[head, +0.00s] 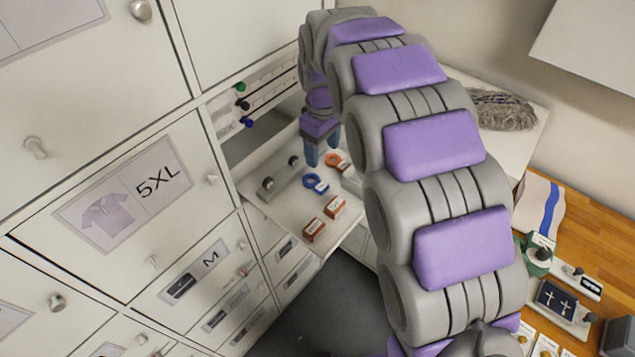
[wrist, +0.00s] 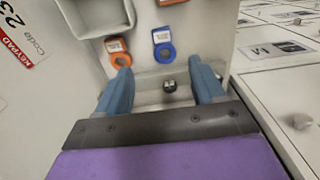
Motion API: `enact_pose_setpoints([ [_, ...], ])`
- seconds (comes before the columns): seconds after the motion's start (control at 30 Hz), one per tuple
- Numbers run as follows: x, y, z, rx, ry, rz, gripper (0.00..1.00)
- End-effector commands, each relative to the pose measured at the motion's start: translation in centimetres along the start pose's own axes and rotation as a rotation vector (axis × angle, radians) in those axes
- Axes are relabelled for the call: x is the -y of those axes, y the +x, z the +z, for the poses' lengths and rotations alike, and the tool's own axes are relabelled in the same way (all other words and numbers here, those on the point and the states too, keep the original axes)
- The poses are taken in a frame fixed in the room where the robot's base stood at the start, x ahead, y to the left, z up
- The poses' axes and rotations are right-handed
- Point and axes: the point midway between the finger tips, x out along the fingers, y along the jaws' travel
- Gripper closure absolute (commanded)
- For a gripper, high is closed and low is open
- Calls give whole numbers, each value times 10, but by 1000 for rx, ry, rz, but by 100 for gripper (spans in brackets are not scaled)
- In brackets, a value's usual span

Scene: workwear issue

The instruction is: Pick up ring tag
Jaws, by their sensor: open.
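The blue ring tag (head: 316,184) also shows in the wrist view (wrist: 164,46), at top centre. The orange ring tag (head: 333,160) is left of the blue one in the wrist view (wrist: 119,53). My gripper (head: 322,159) points down over the shelf. Its blue fingers (wrist: 160,70) are open and apart, with nothing between the tips. Both rings appear beyond the fingertips in the wrist view. The exact height above the shelf is hard to tell.
Two red-brown labelled blocks (head: 313,230) (head: 334,207) sit nearer the shelf's front. White drawers (head: 130,195) stand left; a wooden counter (head: 592,225) is right.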

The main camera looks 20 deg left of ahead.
Motion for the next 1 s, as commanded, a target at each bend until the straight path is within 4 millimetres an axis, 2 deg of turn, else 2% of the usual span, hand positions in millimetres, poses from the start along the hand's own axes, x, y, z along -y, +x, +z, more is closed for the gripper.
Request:
enact_pose_setpoints([
  [0.1,1,24,0,2,0,-1,31],
  [0.3,0,57,1,0,0,-1,31],
  [0.63,-1,77,4,-4,1,-1,31],
  [0.9,1,115,-4,0,1,0,31],
  [1.0,1,122,-5,-1,1,1,31],
])
